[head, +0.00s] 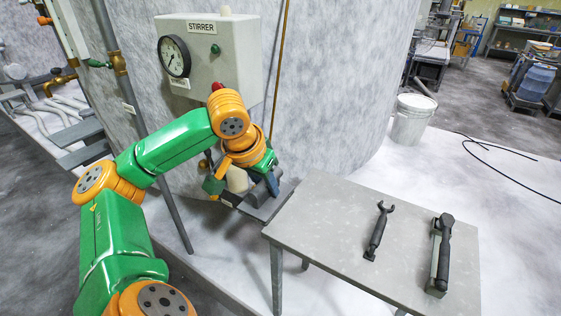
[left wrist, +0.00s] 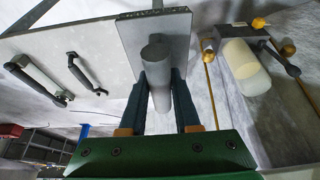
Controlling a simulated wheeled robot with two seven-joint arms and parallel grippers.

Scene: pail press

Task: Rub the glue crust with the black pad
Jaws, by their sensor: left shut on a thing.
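My left gripper (left wrist: 161,95) is shut on the round grey handle (left wrist: 157,62) of a flat grey plate (left wrist: 128,32). The plate lies beyond my fingertips in the left wrist view. In the head view my left gripper (head: 268,180) is low beside the grey tank, partly hidden by my own wrist. I see no clearly black pad in it; a block with a black handle (head: 441,255) lies on the table. I cannot make out the glue crust. My right gripper is in neither view.
A cream cylinder (left wrist: 240,58) with brass rods is right of the plate. The grey table (head: 335,215) holds a black forked tool (head: 377,232). A STIRRER box (head: 225,65) with a gauge is on the tank.

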